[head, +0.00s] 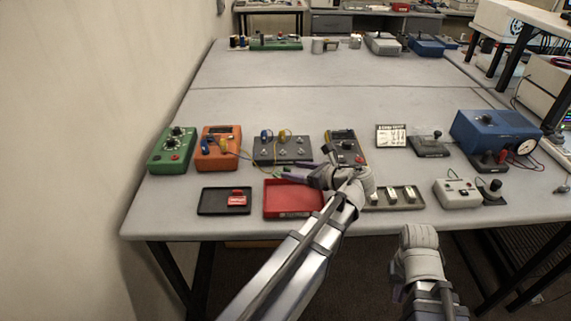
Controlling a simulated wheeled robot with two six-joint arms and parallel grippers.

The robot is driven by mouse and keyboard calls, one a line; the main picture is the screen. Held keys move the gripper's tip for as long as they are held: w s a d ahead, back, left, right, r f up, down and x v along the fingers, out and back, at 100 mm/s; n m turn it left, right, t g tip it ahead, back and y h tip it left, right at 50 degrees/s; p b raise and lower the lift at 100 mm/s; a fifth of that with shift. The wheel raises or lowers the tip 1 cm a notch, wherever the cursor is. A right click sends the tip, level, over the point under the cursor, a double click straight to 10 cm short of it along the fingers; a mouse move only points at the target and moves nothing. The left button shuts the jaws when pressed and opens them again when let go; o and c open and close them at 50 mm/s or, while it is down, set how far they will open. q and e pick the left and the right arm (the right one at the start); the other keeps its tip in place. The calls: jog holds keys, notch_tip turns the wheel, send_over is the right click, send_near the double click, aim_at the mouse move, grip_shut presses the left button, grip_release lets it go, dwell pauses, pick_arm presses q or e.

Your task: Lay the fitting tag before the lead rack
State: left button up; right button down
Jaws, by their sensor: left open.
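A small red tag with white lettering (237,200) lies in the right part of a shallow black tray (211,208) at the table's front left. A dark board carrying blue and yellow leads (283,150), which looks like the lead rack, stands behind the trays. My left gripper (283,173) is open, with its fingers pointing left, over the strip between this board and a red tray (292,205). I see nothing between its fingers. My right arm shows low in the picture, but its gripper does not.
Green (172,150) and orange (218,150) boxes stand left of the board. A dark meter (345,145) stands right of it, partly behind my left gripper. The table's middle is clear.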

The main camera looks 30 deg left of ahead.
pick_arm(q)
jog(key=p+v, duration=0.2)
jog(key=v, duration=0.4)
jog(key=shift+d+r, duration=0.15)
jog(key=shift+d, duration=0.1)
pick_arm(e)
notch_tip(320, 180, up, 2)
jog(key=shift+r, duration=0.25)
